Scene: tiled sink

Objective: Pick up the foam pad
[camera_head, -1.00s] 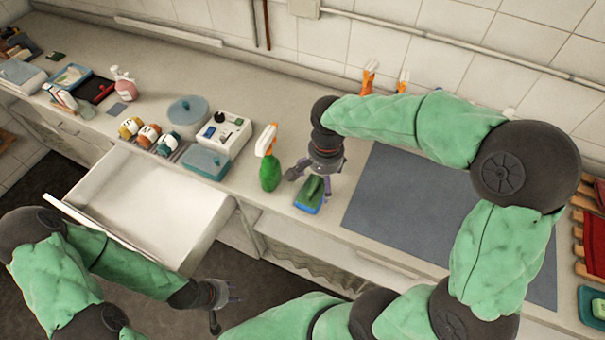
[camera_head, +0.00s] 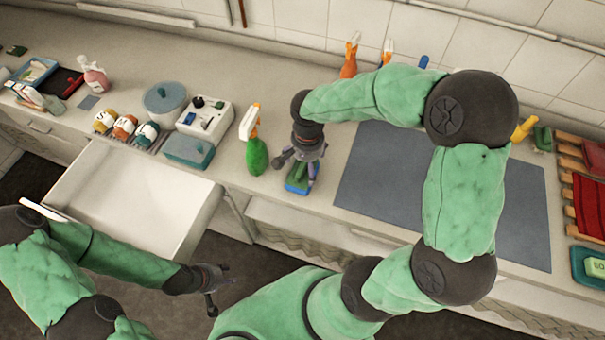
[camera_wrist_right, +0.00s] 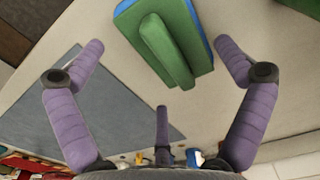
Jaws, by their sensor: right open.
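The foam pad (camera_head: 296,188) is a small green block with a raised green grip and a blue underside. It lies on the counter near the front edge. In the right wrist view the pad (camera_wrist_right: 165,42) shows at the top, between the spread purple fingers. My right gripper (camera_head: 302,170) is directly above the pad, pointing down and open, with nothing held. In the head view it hides part of the pad. My left gripper (camera_head: 224,284) is low in front of the counter, to the right of the open drawer, open and empty.
A green spray bottle (camera_head: 256,156) stands just left of the pad. A grey mat (camera_head: 375,185) lies to its right. A teal box (camera_head: 188,150), a white device (camera_head: 207,118) and several jars (camera_head: 124,126) are further left. An open white drawer (camera_head: 140,200) juts out.

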